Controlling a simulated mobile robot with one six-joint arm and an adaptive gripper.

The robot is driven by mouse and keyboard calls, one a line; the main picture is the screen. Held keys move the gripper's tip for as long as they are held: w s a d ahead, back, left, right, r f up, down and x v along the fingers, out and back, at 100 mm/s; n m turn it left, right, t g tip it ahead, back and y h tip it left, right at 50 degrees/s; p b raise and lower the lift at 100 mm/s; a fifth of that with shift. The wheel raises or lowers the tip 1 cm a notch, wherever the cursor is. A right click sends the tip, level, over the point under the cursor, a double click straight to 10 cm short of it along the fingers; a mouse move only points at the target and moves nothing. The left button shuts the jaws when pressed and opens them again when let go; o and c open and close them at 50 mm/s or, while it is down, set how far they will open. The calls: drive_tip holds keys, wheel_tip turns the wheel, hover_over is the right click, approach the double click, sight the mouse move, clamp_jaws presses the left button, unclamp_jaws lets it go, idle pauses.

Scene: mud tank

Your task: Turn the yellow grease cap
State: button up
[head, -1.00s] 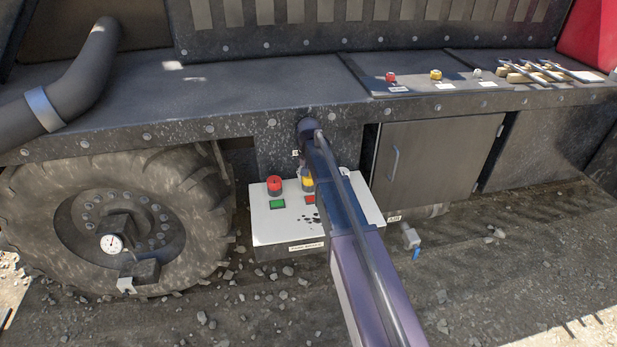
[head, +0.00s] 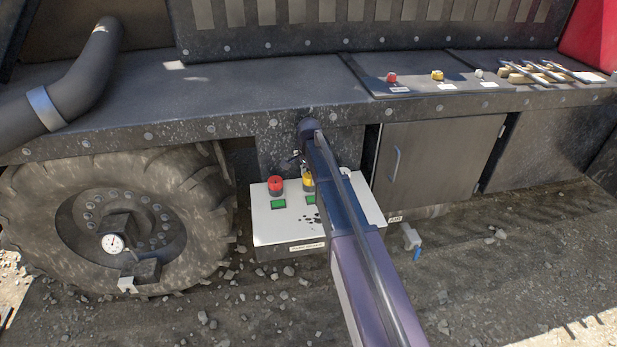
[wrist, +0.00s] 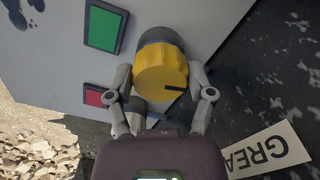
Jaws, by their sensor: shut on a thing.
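The yellow grease cap (head: 308,183) stands on the white panel (head: 280,232), right of a red cap (head: 275,184). Its front is partly hidden by my arm in the head view. In the wrist view the yellow cap (wrist: 158,72) sits between the two grey fingers of my gripper (wrist: 162,74), which is shut on it. A dark line marks the cap's face. A green indicator (wrist: 105,28) lies beside it on the panel, and a red indicator (wrist: 97,95) is lower left. The head view shows the green indicator (head: 311,199) in front of the yellow cap.
Another green indicator (head: 278,204) is in front of the red cap. A large muddy tyre (head: 60,265) is left of the panel, and a cabinet door (head: 435,160) is to the right. A deck ledge (head: 230,125) overhangs behind. Gravel ground lies in front.

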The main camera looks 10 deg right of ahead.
drive_tip(key=shift+s+m, duration=0.15)
drive_tip(key=shift+m, duration=0.15)
drive_tip(key=o, duration=1.1)
drive_tip(key=shift+n, duration=0.4)
